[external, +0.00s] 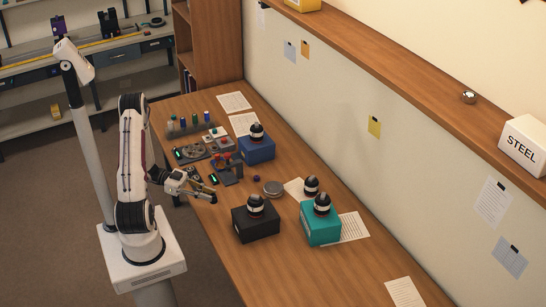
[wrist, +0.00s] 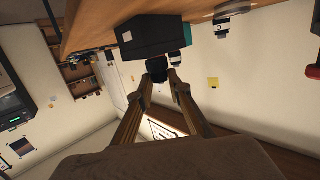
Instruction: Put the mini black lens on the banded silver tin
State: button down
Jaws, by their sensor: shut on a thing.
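My gripper (external: 211,197) is left of the black box, near the table's left edge. In the wrist view its two fingers (wrist: 159,76) close on a small dark piece (wrist: 157,67), which looks like the mini black lens. In the external view the held piece is too small to make out clearly. A low round silver tin (external: 273,188) stands mid-table, right of my gripper and apart from it. Its top looks bare; I cannot make out its bands. I cannot find the tin for certain in the wrist view.
Banded black lenses top the black box (external: 256,225), teal box (external: 320,228) and blue box (external: 257,150). Another lens (external: 311,186) stands behind the teal box. A small purple piece (external: 256,178) lies near the tin. Electronics (external: 195,152) crowd the table's far left. The front table is mostly clear.

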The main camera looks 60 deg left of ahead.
send_over(210, 214)
jog(key=shift+s+d+f, duration=0.1)
jog(key=shift+f, duration=2)
jog(key=shift+f, duration=1.9)
jog(key=shift+f, duration=0.15)
jog(key=c, duration=1.9)
grip_release()
jog(key=shift+v, duration=3.9)
jog(key=shift+o, duration=0.6)
